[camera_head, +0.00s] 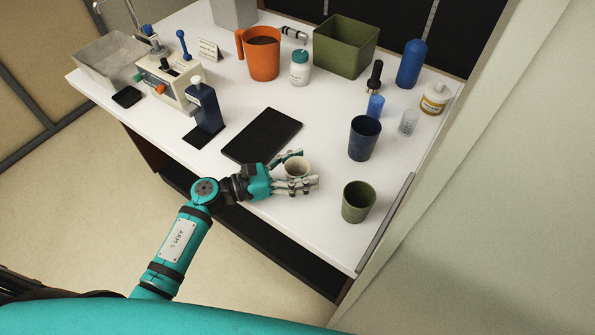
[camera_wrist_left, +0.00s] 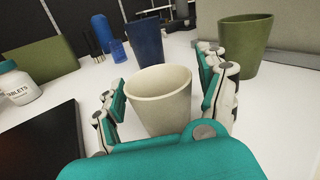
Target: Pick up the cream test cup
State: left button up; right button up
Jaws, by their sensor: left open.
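The cream test cup (camera_head: 297,168) stands upright on the white counter near its front edge in the head view. It also shows in the left wrist view (camera_wrist_left: 160,98), its rim open toward the camera. My left gripper (camera_head: 303,170) is open, with its fingers on either side of the cup. In the left wrist view, its left finger (camera_wrist_left: 110,118) and right finger (camera_wrist_left: 217,88) flank the cup with small gaps visible. The cup's lower part is partly hidden by the gripper. My right gripper does not show.
A green cup (camera_head: 357,202) stands close to the right and a dark blue cup (camera_head: 364,138) behind. A black mat (camera_head: 262,136) lies to the left. An orange jug (camera_head: 261,55), white bottle (camera_head: 300,68) and green bin (camera_head: 344,45) stand farther back. A wall borders the right side.

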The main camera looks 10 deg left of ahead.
pick_arm(q)
jog(key=c, duration=1.2)
jog(key=shift+r, duration=0.1)
jog(key=shift+c, duration=0.2)
